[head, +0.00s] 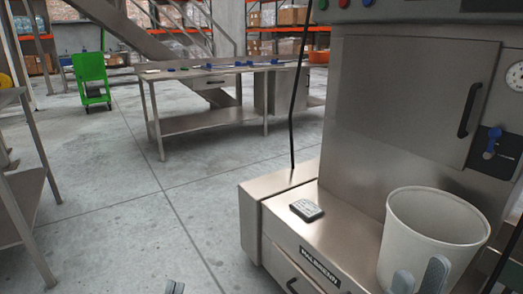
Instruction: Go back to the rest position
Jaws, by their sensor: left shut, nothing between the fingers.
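My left gripper (175,287) shows only as small grey fingertips at the bottom edge, left of centre. They are close together, shut and empty, in front of bare floor. My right gripper (421,268) shows as two grey fingers at the bottom right. They are spread apart with nothing seen between them, so it is open. The fingers overlap the lower front of a white bucket (436,217) in the picture; whether they touch it I cannot tell. Both wrists and arms are out of view.
A steel table (205,120) stands behind, a metal bench (28,185) at left, a green cart (92,78) farther back. Floor between is clear.

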